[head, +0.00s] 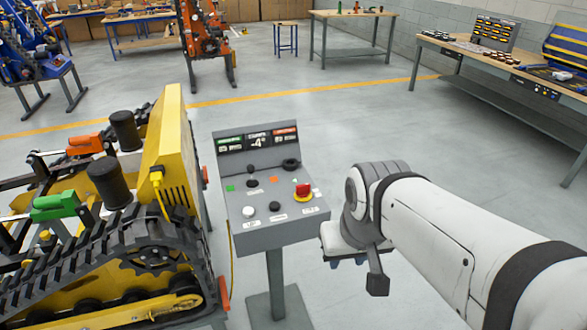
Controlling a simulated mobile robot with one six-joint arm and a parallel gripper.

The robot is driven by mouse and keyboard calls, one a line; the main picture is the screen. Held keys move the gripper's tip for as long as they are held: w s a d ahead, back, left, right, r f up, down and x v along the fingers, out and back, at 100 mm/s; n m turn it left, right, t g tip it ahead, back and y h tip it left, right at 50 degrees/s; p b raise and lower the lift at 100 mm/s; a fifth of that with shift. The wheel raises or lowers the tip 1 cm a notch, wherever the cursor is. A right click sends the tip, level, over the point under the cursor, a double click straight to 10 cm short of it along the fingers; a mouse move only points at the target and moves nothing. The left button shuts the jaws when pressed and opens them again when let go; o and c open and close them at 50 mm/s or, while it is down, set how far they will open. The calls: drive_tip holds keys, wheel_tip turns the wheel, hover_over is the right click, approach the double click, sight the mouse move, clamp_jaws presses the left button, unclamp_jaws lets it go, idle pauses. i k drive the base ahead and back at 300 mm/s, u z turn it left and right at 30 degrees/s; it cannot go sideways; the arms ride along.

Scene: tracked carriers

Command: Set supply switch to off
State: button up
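A grey control panel (237,202) stands on a post in the middle of the head view. Its sloped face carries a black lever or knob (252,170) at upper left, a black round knob (291,164) at upper right, a red mushroom button on yellow (303,190), a white button (248,211) and several dark buttons. The labels are too small to read, so I cannot tell which control is the supply switch or how it is set. My gripper (358,270) hangs right of the panel, apart from it. Its fingers are mostly hidden by my wrist.
A yellow tracked carrier (165,150) stands close on the panel's left, with a yellow cable between them. A workbench (480,62) is at the right and another table (350,18) at the back. The floor behind the panel is clear.

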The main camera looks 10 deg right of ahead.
sight(303, 190)
drive_tip(key=z, duration=0.55)
drive_tip(key=i, duration=0.85)
drive_tip(key=u, duration=0.35)
